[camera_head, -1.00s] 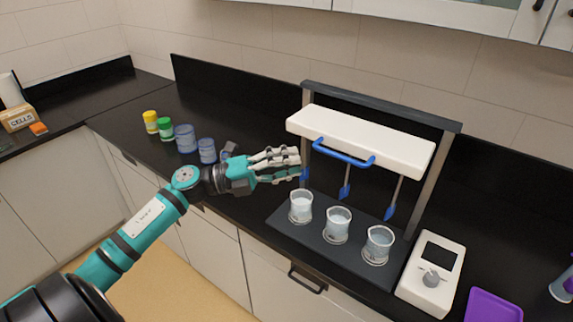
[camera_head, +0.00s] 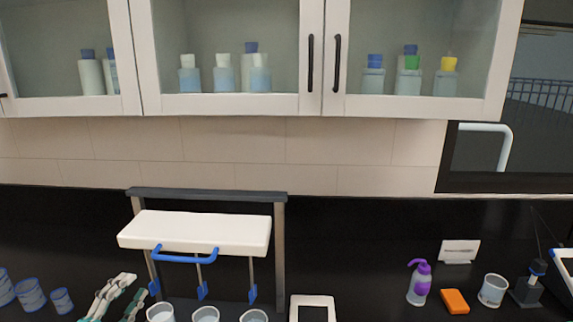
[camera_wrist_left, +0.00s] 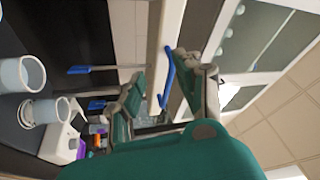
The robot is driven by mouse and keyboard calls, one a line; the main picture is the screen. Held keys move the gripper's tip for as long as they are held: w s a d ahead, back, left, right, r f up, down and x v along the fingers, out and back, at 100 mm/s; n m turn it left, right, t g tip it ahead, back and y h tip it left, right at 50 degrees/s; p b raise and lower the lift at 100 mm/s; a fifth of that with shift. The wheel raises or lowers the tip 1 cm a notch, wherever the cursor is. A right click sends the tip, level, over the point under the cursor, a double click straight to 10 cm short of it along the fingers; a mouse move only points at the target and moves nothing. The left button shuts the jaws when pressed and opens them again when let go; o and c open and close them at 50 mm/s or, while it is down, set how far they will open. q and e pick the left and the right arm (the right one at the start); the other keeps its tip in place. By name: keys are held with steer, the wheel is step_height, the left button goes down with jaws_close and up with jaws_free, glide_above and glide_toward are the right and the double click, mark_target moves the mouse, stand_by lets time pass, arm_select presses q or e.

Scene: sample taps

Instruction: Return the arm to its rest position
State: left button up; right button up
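My left gripper (camera_head: 136,285) shows at the bottom left of the head view, its fingers pointing up and right. It is spread open and empty, and its base is cut off by the frame. It stands left of the blue handle (camera_head: 185,258) on the white stirrer head (camera_head: 200,231), with a gap between them. In the left wrist view, the spread fingers frame the blue handle (camera_wrist_left: 168,76) beyond them, with nothing held. The rest of the left arm is out of the head view. My right gripper is in neither view.
Several beakers (camera_head: 205,315) stand below blue paddles (camera_head: 202,291). Blue-tinted jars (camera_head: 30,294) stand at far left. A purple-topped wash bottle (camera_head: 419,283), an orange block (camera_head: 454,301) and a cup (camera_head: 492,290) stand at right. Glass-fronted cabinets (camera_head: 225,105) hang above.

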arm_select(q)
steer(key=s+d+f+n+g+y, duration=0.1)
steer(key=s+f+n+g+y, duration=0.2)
steer(key=s+f+n+y, duration=0.25)
steer(key=s+f+n+g+y, duration=0.3)
steer(key=f+n+g+y, duration=0.1)
steer(key=f+n, duration=0.4)
steer(key=s+d+f+n+g+h, duration=0.1)
steer(key=s+d+f+g+h, duration=0.1)
steer(key=s+d+f+g, duration=0.5)
steer(key=s+d+f+n+g+h, duration=0.1)
steer(key=s+d+f+g, duration=0.15)
steer(key=s, duration=0.85)
step_height(320, 180, down, 32)
steer(key=s+d+g+b, duration=0.1)
steer(key=s+b, duration=0.1)
steer(key=b, duration=0.3)
steer(key=s+a+f+g+b, duration=0.1)
steer(key=s+a+f+b, duration=0.1)
steer(key=s+f, duration=1.4)
step_height(320, 180, down, 3)
steer(key=shift+a+f+b, duration=0.1)
steer(key=shift+a+b, duration=0.3)
steer(key=shift+b, duration=0.4)
